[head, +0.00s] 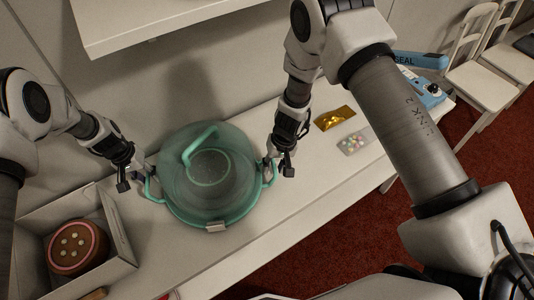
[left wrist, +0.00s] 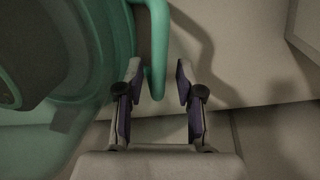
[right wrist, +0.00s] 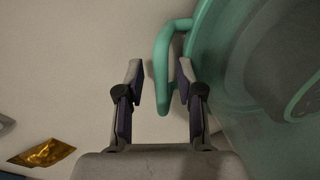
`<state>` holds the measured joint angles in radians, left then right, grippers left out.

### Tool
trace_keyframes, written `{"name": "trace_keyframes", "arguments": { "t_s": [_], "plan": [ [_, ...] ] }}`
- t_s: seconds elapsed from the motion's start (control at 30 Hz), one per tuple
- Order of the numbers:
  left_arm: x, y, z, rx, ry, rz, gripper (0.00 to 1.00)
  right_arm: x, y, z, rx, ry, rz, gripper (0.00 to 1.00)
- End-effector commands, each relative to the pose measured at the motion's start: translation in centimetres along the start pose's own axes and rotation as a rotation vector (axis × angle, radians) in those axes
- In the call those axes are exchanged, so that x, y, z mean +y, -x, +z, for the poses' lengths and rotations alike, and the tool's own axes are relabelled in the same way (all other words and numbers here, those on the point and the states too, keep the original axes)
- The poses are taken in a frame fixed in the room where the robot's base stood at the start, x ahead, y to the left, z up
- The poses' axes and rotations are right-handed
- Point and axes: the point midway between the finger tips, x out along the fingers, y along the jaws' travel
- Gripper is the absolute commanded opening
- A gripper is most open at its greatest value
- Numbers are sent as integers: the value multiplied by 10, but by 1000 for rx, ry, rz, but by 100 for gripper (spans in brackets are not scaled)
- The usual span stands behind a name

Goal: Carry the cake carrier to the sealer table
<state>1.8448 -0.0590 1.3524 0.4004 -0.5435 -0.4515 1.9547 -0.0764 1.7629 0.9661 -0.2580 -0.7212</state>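The cake carrier (head: 212,211) stands upright on the white counter, with a green base, a translucent dome and a green top handle. My left gripper (head: 138,180) is at its left side handle. In the left wrist view that handle (left wrist: 158,50) stands between the open fingers (left wrist: 157,82). My right gripper (head: 276,168) is at the right side handle. In the right wrist view that handle (right wrist: 162,70) stands between the open fingers (right wrist: 160,85). The blue sealer (head: 428,92) is at the upper right, partly hidden by my right arm.
An open white box (head: 122,235) with a brown round cake (head: 78,246) is at the lower left. A gold packet (head: 334,118) and a clear bag of candies (head: 354,142) lie right of the carrier. White chairs (head: 470,45) stand at the far right on red carpet. A shelf (head: 150,25) overhangs behind.

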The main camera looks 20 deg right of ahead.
Motion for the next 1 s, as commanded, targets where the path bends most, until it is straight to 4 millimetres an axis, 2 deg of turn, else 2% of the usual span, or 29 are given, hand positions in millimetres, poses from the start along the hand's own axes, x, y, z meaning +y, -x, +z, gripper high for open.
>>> {"name": "trace_keyframes", "arguments": {
  "t_s": [0.13,0.23,0.5,0.63,0.83,1.0],
  "plan": [
    [1,5,0,0,0,0,37,-1,0,0,0,1,-1,37],
    [1,19,0,1,0,0,37,-1,0,0,0,1,-1,37],
    [0,87,-1,4,0,0,37,-1,0,0,0,1,-1,37],
    [0,111,0,2,0,0,37,-1,0,0,0,1,-1,37],
    [0,121,0,1,0,0,37,-1,9,-1,2,2,-2,37],
    [0,121,0,1,0,0,37,-1,46,-2,5,2,-3,37]
  ]
}}
